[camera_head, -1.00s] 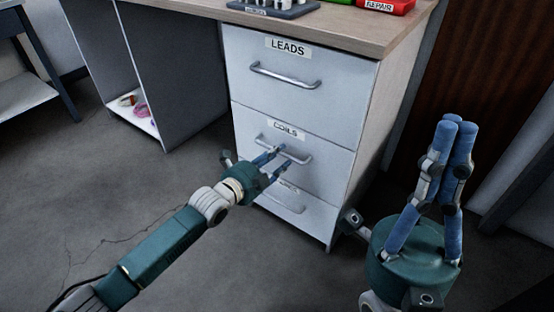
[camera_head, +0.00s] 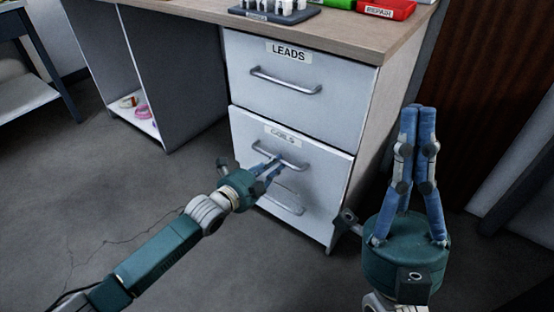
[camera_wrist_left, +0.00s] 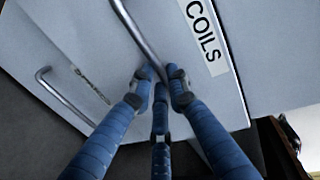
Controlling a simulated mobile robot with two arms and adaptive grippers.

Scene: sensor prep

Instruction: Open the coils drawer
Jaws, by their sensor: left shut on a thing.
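The coils drawer (camera_head: 318,165) is the middle drawer of a grey cabinet, with a white "COILS" label and a metal bar handle (camera_head: 294,161). Its front stands slightly out from the cabinet. In the left wrist view the blue fingers (camera_wrist_left: 162,75) close around the end of the handle bar (camera_wrist_left: 135,30), beside the label (camera_wrist_left: 204,38). My right gripper (camera_head: 418,108) is raised at the right, its fingers together and empty, clear of the cabinet.
The "LEADS" drawer (camera_head: 255,77) above is closed. A lower drawer with a handle (camera_head: 283,204) is partly hidden by the coils drawer and my gripper. The worktop (camera_head: 335,30) bears a rack and a red "REPAIR" bin (camera_head: 388,9). Floor in front is clear.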

